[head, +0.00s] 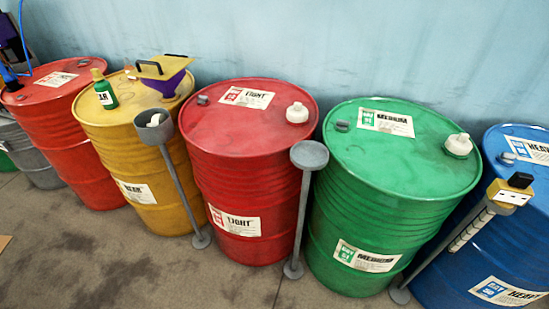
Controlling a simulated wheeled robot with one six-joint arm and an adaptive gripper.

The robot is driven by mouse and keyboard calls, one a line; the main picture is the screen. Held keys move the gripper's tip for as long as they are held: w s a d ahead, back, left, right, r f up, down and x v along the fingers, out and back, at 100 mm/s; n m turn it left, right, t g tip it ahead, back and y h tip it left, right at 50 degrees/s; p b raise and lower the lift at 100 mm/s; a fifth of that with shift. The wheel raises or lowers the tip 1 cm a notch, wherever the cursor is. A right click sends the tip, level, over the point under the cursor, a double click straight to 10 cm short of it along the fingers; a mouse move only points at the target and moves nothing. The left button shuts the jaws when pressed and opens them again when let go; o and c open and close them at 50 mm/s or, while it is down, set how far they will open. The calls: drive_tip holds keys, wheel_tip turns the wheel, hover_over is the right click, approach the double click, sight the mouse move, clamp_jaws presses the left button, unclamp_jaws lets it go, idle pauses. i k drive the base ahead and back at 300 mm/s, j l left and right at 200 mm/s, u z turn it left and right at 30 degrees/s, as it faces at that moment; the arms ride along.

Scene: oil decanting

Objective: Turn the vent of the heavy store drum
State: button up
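The blue drum (470,228) stands at the far right, upright and cut off by the right edge. Its top label (527,150) and side label (503,291) begin with "HEA", so it reads as the heavy drum. A small grey fitting (507,158) sits near the left rim of its lid. I cannot tell whether this is the vent or how far it is turned. The right part of the lid is out of frame. My gripper is not in view.
A stand with a yellow and black box (510,192) rises before the blue drum. A green drum (395,180), red drum (245,165) and yellow drum (150,165) stand leftward. Two more posts, one topped by a grey disc (309,155), stand before them. Front floor (120,270) is mostly clear.

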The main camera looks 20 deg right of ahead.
sight(506, 157)
drive_tip(key=z, duration=1.95)
